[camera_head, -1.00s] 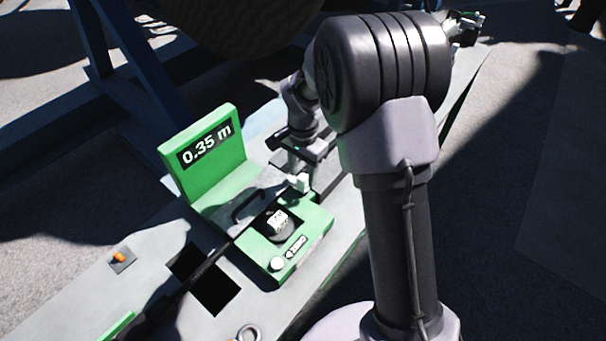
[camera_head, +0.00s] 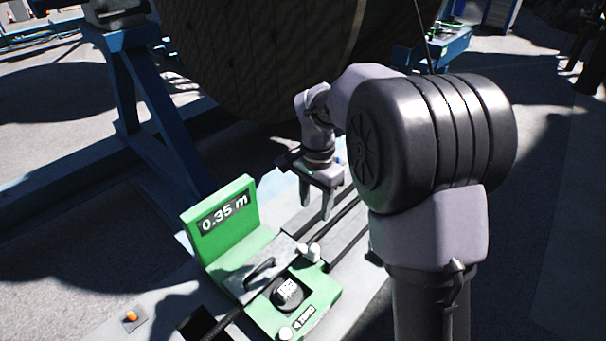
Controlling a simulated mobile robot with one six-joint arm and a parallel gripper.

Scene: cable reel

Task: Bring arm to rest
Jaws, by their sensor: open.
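My gripper (camera_head: 316,212) is open and empty, with its two fingers pointing down. It hangs above the grey bench (camera_head: 344,246), behind and to the right of the green measuring device (camera_head: 247,290). The device's upright display panel (camera_head: 222,222) reads 0.35 m. My arm reaches back from the right side of the picture, and its large dark joint hides part of the bench behind it. A black cable (camera_head: 240,314) runs along the bench and through the device.
A large wooden cable reel (camera_head: 270,60) stands behind, on a blue steel frame (camera_head: 165,130). An orange button (camera_head: 130,316) sits on the bench at the lower left. A blue stand (camera_head: 447,45) is at the back right. Open floor (camera_head: 560,200) lies to the right.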

